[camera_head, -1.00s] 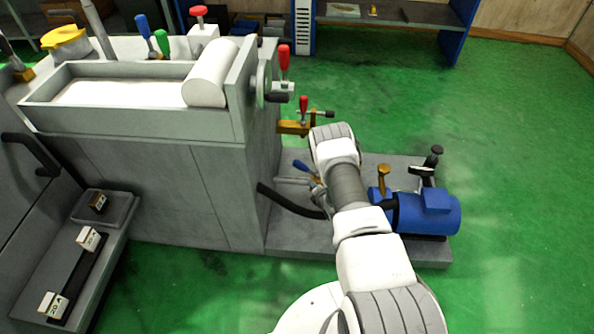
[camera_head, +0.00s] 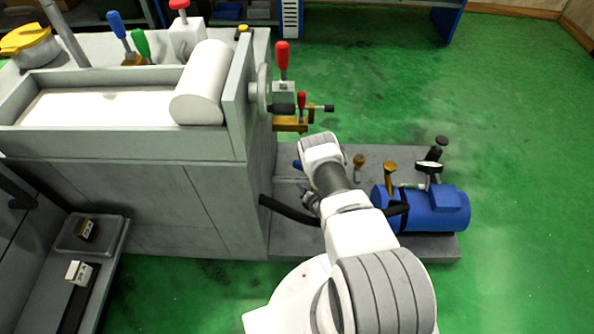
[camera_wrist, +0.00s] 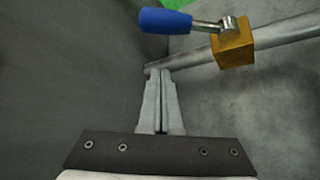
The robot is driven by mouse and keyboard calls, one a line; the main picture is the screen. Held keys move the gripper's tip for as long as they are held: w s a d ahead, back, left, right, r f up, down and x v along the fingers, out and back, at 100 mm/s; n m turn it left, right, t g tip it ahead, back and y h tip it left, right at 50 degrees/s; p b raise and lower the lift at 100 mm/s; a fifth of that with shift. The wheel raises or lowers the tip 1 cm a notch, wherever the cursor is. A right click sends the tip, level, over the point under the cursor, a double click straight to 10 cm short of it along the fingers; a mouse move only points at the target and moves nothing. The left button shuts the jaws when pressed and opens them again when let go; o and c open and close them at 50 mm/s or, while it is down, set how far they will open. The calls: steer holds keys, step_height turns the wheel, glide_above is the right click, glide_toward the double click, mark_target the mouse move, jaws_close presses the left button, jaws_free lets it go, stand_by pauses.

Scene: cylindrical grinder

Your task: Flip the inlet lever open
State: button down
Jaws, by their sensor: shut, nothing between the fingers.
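A lever with a blue handle (camera_wrist: 166,21) and a metal shank sits on a brass valve block (camera_wrist: 232,46) in the wrist view. A gap shows between the fingertips and the handle. In the head view only a bit of the blue handle (camera_head: 297,165) shows beside my arm, which hides most of the valve.
The grey machine body (camera_head: 215,205) stands to the left, and its wall is close beside my gripper. A black hose (camera_head: 283,209), a blue motor (camera_head: 438,210) and brass fittings (camera_head: 390,175) are on the low base plate. Green floor to the right is clear.

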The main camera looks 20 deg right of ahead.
steer(key=d+b+x, duration=0.1)
steer(key=b+x, duration=0.5)
steer(key=x, duration=0.4)
steer(key=shift+s+d+r, duration=0.25)
steer(key=shift+d+r, duration=0.1)
steer(key=shift+r, duration=0.4)
steer(key=shift+s+d+r, duration=0.25)
steer(key=shift+d+r, duration=0.1)
steer(key=shift+r, duration=0.4)
steer(key=shift+r+p, duration=0.2)
steer(key=shift+p, duration=0.1)
